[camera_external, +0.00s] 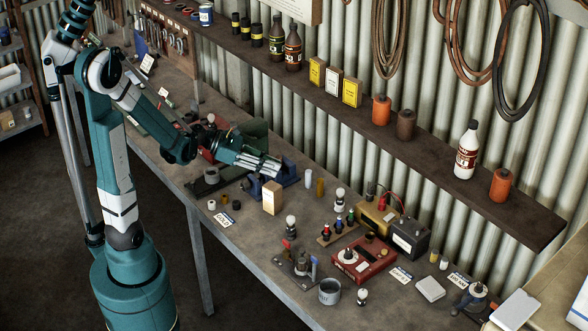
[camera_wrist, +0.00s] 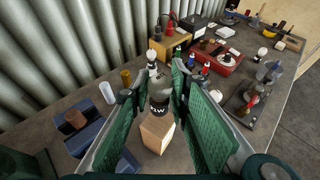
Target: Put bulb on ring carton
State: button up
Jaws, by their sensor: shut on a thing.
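A bulb (camera_wrist: 158,82) with a clear glass top and a black base lettered in white is between the green pads of my gripper (camera_wrist: 160,92) in the wrist view. The pads are shut on it and it looks about upright. A plain tan carton (camera_wrist: 156,134), taken as the ring carton, stands just beyond the bulb's base in that view; whether they touch is unclear. In the external view the carton (camera_external: 272,199) stands on the bench below and in front of my gripper (camera_external: 277,166). The held bulb cannot be made out there.
Another bulb (camera_external: 291,226), a row of coloured pieces (camera_external: 338,226) and a red box (camera_external: 362,260) are further right. A wall shelf (camera_external: 415,153) runs behind.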

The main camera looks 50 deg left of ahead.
jog(key=shift+f, duration=0.1)
jog(key=shift+f+b, duration=0.5)
jog(key=shift+f, duration=1.5)
jog(key=shift+f, duration=0.2)
jog(key=o, duration=0.9)
jog(key=shift+r, duration=0.3)
jog(key=p+v, duration=0.1)
jog(key=v, duration=1.1)
jog(key=shift+f, duration=0.15)
